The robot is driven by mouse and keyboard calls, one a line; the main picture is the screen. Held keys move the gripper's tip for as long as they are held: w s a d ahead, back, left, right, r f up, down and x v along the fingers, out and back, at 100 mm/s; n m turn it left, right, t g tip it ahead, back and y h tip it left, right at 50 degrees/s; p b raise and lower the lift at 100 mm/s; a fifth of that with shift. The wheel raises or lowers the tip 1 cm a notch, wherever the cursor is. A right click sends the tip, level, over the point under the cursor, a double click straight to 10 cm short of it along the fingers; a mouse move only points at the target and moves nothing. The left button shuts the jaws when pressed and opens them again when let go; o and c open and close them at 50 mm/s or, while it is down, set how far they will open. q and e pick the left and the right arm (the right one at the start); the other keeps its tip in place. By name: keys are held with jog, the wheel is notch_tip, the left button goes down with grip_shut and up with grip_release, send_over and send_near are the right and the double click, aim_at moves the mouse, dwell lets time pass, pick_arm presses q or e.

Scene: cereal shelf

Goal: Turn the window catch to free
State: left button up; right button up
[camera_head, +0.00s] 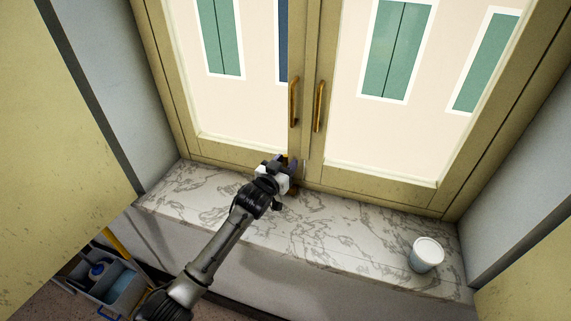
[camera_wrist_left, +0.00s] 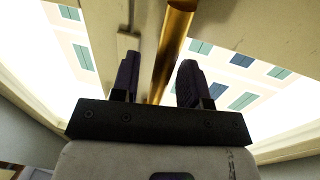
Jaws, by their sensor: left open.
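A brass bar (camera_wrist_left: 172,45) runs between the two dark fingers of my left gripper (camera_wrist_left: 158,72) in the left wrist view. I cannot tell whether it is the catch or touches a finger. In the head view my left gripper (camera_head: 286,162) is at the bottom of the window's middle, just above the sill. It is open and hides most of what is at its fingertips, so the catch is not clear there. Two upright brass handles, a left one (camera_head: 294,101) and a right one (camera_head: 319,106), are on the middle stiles above the gripper. My right gripper is not in view.
A marble sill (camera_head: 350,238) runs under the window, with free room either side of my arm. A white cup (camera_head: 426,254) stands at its right end. A grey caddy (camera_head: 112,285) with a bottle is at the lower left. Walls close in both sides.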

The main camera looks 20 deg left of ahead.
pick_arm(q)
grip_shut()
dwell(0.3)
